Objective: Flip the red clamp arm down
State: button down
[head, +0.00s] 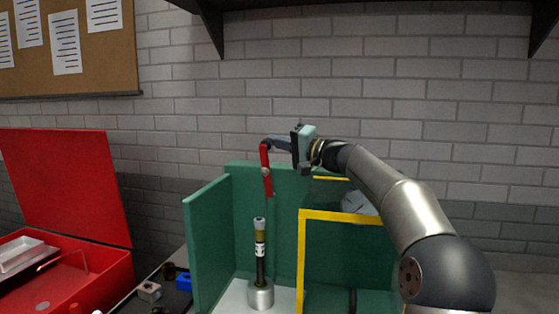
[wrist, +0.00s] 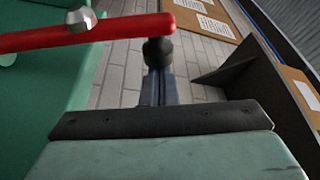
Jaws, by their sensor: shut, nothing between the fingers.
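The red clamp arm (head: 267,182) stands nearly upright in front of the green chassis wall, with a silver bolt partway along it. It also crosses the upper left of the wrist view (wrist: 40,38), with its bolt showing there. My gripper (head: 269,143) is shut and empty, its fingertips at the upper end of the red arm. In the wrist view my gripper's dark fingertips (wrist: 158,50) lie right by the arm's end; I cannot tell whether they touch. Below the arm, a black and brass cylinder (head: 260,250) with a grey cap stands upright in a silver base (head: 260,295).
Green chassis panels (head: 208,240) rise around the cylinder, and a yellow-edged frame (head: 301,260) stands to its right. An open red toolbox (head: 105,280) and a blue part (head: 183,281) are at the left. A dark shelf (head: 380,8) overhangs above.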

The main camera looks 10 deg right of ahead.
jog(key=s+b, duration=0.1)
jog(key=b, duration=0.1)
jog(key=s+a+f+b, duration=0.1)
jog(key=shift+s+n+b, duration=0.1)
jog(key=shift+n+b, duration=0.25)
jog(key=shift+n, duration=0.05)
jog(key=shift+s+a+r, duration=0.15)
jog(key=shift+s+r, duration=0.05)
jog(key=shift+s, duration=0.1)
jog(key=shift+r, duration=0.25)
notch_tip(320, 180, up, 4)
jog(key=r+p, duration=0.1)
jog(key=p, duration=0.2)
jog(key=b, duration=0.4)
send_near(269, 143)
jog(key=shift+w+d+r, duration=0.35)
jog(key=shift+w+d, duration=0.05)
jog(key=shift+d, duration=0.2)
jog(key=shift+w+d+r, duration=0.35)
jog(key=shift+w+d, duration=0.05)
jog(key=shift+d, duration=0.2)
